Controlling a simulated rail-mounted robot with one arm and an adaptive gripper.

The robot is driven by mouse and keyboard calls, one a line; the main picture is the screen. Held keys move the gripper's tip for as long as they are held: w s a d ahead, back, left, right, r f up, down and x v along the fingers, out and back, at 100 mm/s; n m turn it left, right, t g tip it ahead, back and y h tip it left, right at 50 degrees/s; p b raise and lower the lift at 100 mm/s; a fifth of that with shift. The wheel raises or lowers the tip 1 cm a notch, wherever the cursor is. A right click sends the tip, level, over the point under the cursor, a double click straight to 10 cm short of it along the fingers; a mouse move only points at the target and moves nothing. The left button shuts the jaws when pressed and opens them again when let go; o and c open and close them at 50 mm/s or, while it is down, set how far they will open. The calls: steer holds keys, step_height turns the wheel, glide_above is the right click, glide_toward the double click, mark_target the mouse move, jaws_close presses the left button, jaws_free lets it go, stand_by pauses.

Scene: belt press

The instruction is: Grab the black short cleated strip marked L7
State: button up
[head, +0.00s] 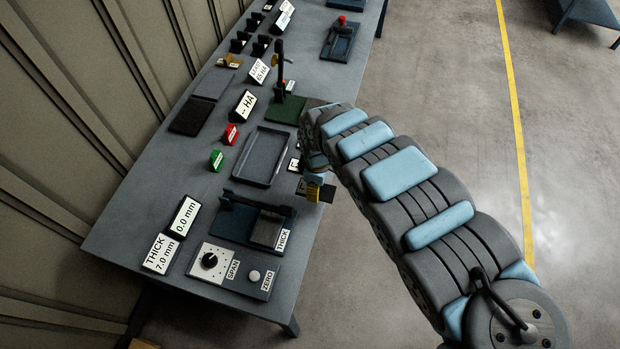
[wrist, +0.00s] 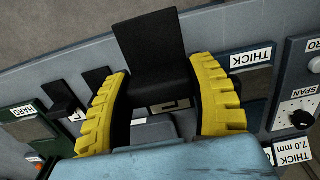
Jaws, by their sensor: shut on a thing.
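My gripper (wrist: 158,72) has yellow ridged fingers, shut on a black strip (wrist: 150,42) between them in the wrist view. The strip has a tall flat part and a bent lower part, with a pale label below it that I cannot read fully. In the head view my gripper (head: 316,186) is at the right edge of the bench, with the dark strip (head: 327,193) at its fingers. Whether the strip is clear of the bench is hard to tell. Two other black pieces (wrist: 62,97) (wrist: 96,76) stand left of the fingers in the wrist view.
The grey bench (head: 185,165) holds an empty tray (head: 263,157), a thickness gauge (head: 252,222) and a SPAN/ZERO control box (head: 234,269). A hardness tester (head: 281,75) with a green base stands farther back. Red (head: 231,135) and green (head: 216,160) blocks lie left of the tray.

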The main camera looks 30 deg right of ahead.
mark_target(329, 197)
steer(key=s+r+p, duration=0.1)
steer(key=s+d+p, duration=0.1)
steer(key=s+d+r+p, duration=0.1)
steer(key=p, duration=0.1)
steer(key=shift+s+r, duration=0.3)
steer(key=shift+s, duration=0.1)
steer(key=shift+s+d+r+p, duration=0.1)
steer(key=shift+s+d+p, duration=0.25)
steer(key=shift+s+p, duration=0.35)
